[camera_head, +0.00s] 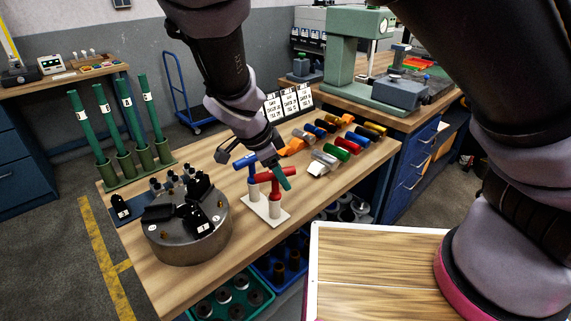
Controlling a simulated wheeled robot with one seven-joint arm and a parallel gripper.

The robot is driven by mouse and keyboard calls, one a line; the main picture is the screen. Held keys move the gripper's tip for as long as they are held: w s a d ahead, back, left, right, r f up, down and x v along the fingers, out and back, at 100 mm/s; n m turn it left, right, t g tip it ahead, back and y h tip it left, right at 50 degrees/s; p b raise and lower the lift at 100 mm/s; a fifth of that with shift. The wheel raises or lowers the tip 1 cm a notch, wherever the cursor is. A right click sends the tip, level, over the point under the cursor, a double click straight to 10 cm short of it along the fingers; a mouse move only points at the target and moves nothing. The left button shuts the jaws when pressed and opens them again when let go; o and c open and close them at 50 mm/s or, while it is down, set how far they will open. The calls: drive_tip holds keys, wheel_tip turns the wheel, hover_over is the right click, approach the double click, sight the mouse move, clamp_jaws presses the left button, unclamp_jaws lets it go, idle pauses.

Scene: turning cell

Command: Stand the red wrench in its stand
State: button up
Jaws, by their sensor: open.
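The red wrench (268,177) is a T-shape with a level crossbar. Its stem points down at the right post of a small cream stand (267,216), and it looks upright. How deep the stem sits in the post cannot be told. A blue wrench (246,161) stands upright at the stand's left post.
A round metal chuck (187,240) with black jaws stands at the front left. Green tubes in a rack (141,171) stand behind it. The wooden bench (323,193) is clear right of the stand.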

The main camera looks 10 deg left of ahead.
drive_tip(key=v, duration=1)
idle(0.3)
drive_tip(key=w+d+r+n+g+y, duration=0.25)
drive_tip(key=w+d+r, duration=0.25)
drive_tip(key=d, duration=0.4)
drive_tip(key=w+d+r+n+g+y, duration=0.15)
drive_tip(key=w+d+r+y, duration=0.3)
drive_tip(key=d, duration=0.45)
drive_tip(key=s+d+r+n+t, duration=0.2)
drive_tip(key=s+d+r+t, duration=0.1)
drive_tip(key=d+r, duration=0.4)
drive_tip(key=s+d+r+n+t+h, duration=0.1)
drive_tip(key=s+d+r+n+t, duration=0.1)
drive_tip(key=d+r, duration=0.5)
drive_tip(key=shift+s+d+n+t+h, duration=0.35)
drive_tip(key=shift+s+d+t, duration=0.4)
drive_tip(key=shift+d+t, duration=0.8)
drive_tip(key=shift+d+r+g, duration=0.1)
drive_tip(key=shift+d+g, duration=0.1)
drive_tip(key=shift+g, duration=0.05)
